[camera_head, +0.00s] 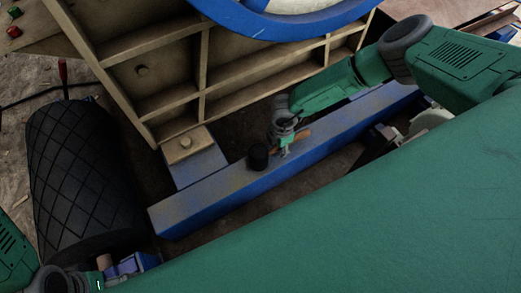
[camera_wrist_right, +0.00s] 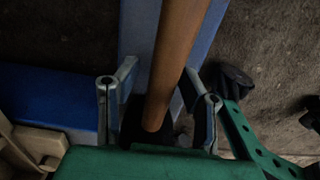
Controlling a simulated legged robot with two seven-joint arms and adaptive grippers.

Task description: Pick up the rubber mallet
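The rubber mallet has a black head (camera_head: 258,157) and an orange-brown wooden handle (camera_head: 303,134). It lies on the blue beam (camera_head: 215,195) in the head view. My right gripper (camera_head: 285,146) is down at the handle, just right of the head. In the right wrist view the handle (camera_wrist_right: 176,55) runs between the two fingers of my right gripper (camera_wrist_right: 160,68). The fingers stand apart, with a visible gap on the left side of the handle. The black head is partly hidden low in that view. My left gripper is out of view; only part of my left arm shows.
The ribbed beige crusher frame (camera_head: 199,85) with a blue-rimmed wheel (camera_head: 275,27) rises behind the beam. A black diamond-patterned roller (camera_head: 82,175) stands at the left. Red and green buttons (camera_head: 14,31) are at the top left. Bare brown ground shows around the beam.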

